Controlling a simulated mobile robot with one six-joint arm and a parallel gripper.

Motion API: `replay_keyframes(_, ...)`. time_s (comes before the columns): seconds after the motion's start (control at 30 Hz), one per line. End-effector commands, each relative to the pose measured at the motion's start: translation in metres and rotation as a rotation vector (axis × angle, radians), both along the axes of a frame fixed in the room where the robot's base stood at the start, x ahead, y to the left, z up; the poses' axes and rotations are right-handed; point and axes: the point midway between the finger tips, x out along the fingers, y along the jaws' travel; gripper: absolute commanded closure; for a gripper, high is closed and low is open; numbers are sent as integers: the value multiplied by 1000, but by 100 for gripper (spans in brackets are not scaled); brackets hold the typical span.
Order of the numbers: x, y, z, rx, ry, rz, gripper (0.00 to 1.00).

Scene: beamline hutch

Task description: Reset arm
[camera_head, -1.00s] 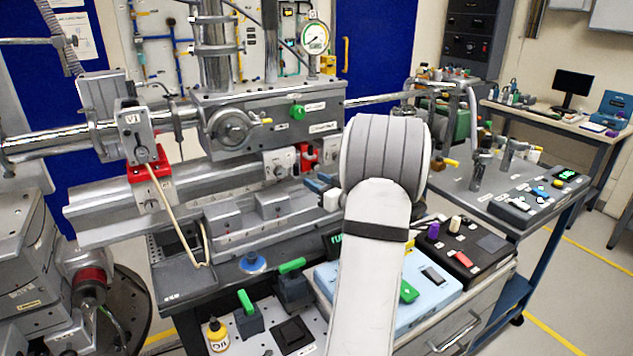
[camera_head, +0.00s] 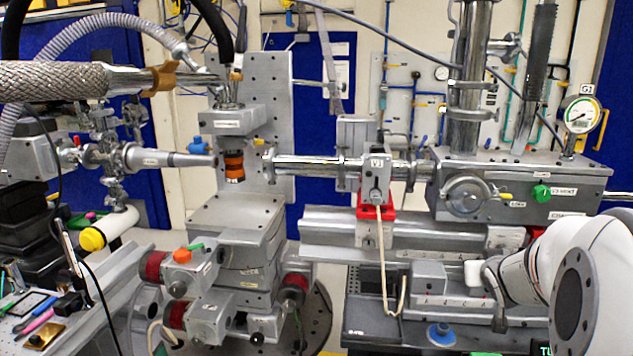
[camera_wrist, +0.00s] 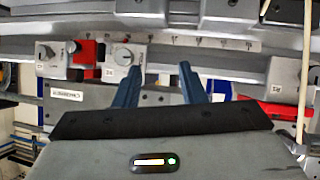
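My gripper (camera_wrist: 159,82) shows in the wrist view with its two blue fingers apart and nothing between them. Ahead of the fingers is a grey rail (camera_wrist: 215,42) with a printed scale. In the head view my white arm (camera_head: 590,265) stands at the lower right, bent in front of the grey beamline bench. The gripper fingers cannot be made out there; the arm hides part of the bench.
The beam pipe (camera_head: 315,166) and a valve with a red base (camera_head: 375,229) stand left of my arm. A grey sample stage (camera_head: 235,240) with an orange-banded part is further left. A gauge (camera_head: 580,115) is above the arm.

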Motion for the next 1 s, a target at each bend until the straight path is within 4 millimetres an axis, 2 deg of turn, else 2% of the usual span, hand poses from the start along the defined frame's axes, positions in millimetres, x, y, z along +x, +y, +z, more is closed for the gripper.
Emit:
replay_keyframes(0.03,-13,26,3,14,57,-1,63)
replay_keyframes(0.17,-62,87,-8,73,248,0,63)
replay_keyframes(0.3,-126,151,-22,152,463,52,63)
replay_keyframes(0.4,-171,188,-30,202,599,107,63)
replay_keyframes(0.5,-206,213,-36,239,701,159,63)
replay_keyframes(0.6,-227,227,-38,262,765,191,63)
replay_keyframes(0.7,-236,232,-40,270,791,205,63)
replay_keyframes(1.0,-236,232,-40,271,793,204,63)
